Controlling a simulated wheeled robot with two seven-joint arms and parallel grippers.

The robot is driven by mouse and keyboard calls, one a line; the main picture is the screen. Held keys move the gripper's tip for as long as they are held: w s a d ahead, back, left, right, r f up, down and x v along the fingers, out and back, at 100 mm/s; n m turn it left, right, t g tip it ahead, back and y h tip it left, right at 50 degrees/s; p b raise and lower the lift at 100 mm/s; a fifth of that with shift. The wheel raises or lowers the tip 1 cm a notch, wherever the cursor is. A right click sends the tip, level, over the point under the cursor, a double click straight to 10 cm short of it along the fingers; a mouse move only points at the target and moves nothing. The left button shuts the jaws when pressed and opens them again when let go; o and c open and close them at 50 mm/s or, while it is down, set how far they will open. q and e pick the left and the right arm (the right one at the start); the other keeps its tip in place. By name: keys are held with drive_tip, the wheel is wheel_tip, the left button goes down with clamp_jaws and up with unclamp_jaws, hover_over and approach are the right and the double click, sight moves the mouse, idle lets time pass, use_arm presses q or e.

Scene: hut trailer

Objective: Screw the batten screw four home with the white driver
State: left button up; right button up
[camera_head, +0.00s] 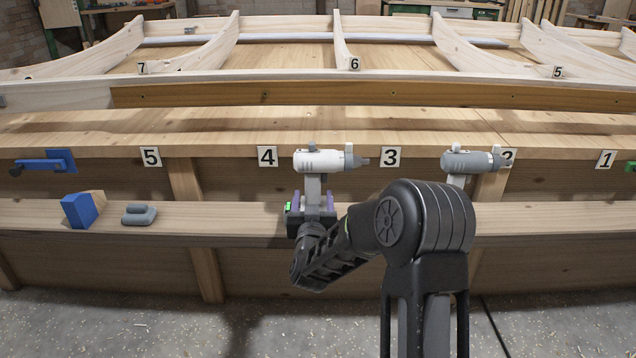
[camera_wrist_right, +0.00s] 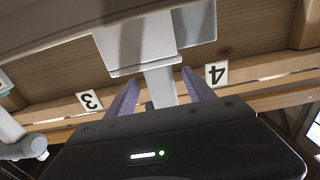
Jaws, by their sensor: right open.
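The white driver (camera_head: 322,161) stands upright on the lower ledge between labels 4 and 3, its grey nose pointing right. My right gripper (camera_head: 313,203) is at its grip, with a purple finger on either side. In the right wrist view the driver's pale grip (camera_wrist_right: 160,86) lies between the open fingers (camera_wrist_right: 161,92), with gaps beside it. The long brown batten (camera_head: 320,94) runs across behind the bench. A small dark spot (camera_head: 264,96) shows on it above label 4 (camera_head: 267,156); I cannot tell whether this is screw four. My left gripper is not in view.
A grey driver (camera_head: 470,162) stands to the right near label 2. A blue block (camera_head: 80,210) and a grey tool (camera_head: 139,214) lie on the ledge (camera_head: 230,216) at left. A blue clamp (camera_head: 45,163) is at far left. Curved ribs (camera_head: 340,45) rise behind.

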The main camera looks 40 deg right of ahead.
drive_tip(key=b+x, duration=0.2)
drive_tip(key=x, duration=0.3)
drive_tip(key=shift+r, duration=0.1)
idle(0.5)
clamp_jaws()
idle(0.5)
idle(0.7)
drive_tip(key=shift+w+r, duration=0.1)
drive_tip(key=shift+r, duration=0.1)
